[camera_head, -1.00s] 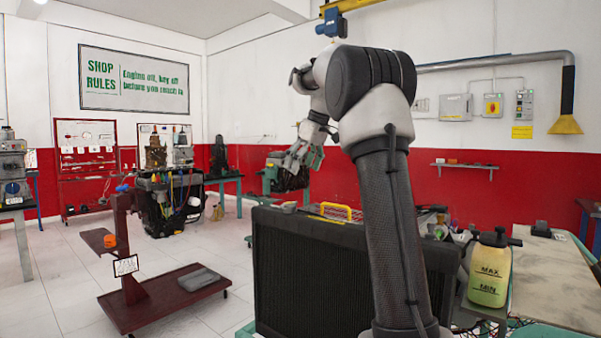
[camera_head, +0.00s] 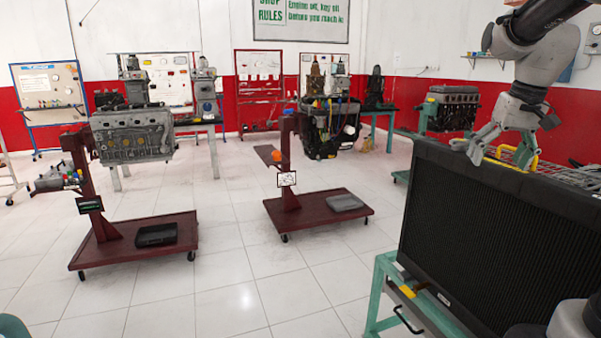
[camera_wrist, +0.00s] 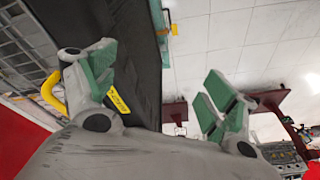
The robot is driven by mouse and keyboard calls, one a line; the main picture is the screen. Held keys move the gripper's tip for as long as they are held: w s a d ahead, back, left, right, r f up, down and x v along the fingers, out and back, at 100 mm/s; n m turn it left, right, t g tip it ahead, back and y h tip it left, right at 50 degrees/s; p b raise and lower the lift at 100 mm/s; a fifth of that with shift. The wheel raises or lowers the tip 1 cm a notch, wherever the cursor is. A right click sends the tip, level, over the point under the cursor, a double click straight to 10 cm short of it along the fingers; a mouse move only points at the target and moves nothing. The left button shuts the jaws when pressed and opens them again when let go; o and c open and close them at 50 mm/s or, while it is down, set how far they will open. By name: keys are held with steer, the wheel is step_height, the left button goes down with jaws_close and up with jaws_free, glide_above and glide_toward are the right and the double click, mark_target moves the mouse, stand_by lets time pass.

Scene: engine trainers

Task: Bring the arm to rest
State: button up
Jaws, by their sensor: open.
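My gripper (camera_head: 488,150) is at the right of the head view, above the top edge of a large black radiator (camera_head: 490,235). Its jaws are apart with nothing between them. In the wrist view, my gripper (camera_wrist: 158,95) shows two grey fingers with green pads spread wide. The radiator's dark side (camera_wrist: 140,50) and white floor tiles show beyond the fingers. I cannot tell whether the gripper touches the radiator.
The radiator stands on a green frame (camera_head: 382,285). A yellow handle (camera_head: 510,153) is close to my gripper. Engine stands with red bases (camera_head: 135,245) (camera_head: 318,211) stand to the left. Tiled floor between them and the radiator is clear.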

steer(key=s+a+f, duration=0.3)
steer(key=s+a, duration=0.1)
steer(key=s, duration=0.6)
steer(key=s+a+f+n+t, duration=0.1)
steer(key=s+a+f, duration=0.2)
steer(key=s, duration=0.7)
steer(key=shift+s+a+n+t, duration=0.3)
steer(key=shift+s+a, duration=0.05)
steer(key=shift+a, duration=0.1)
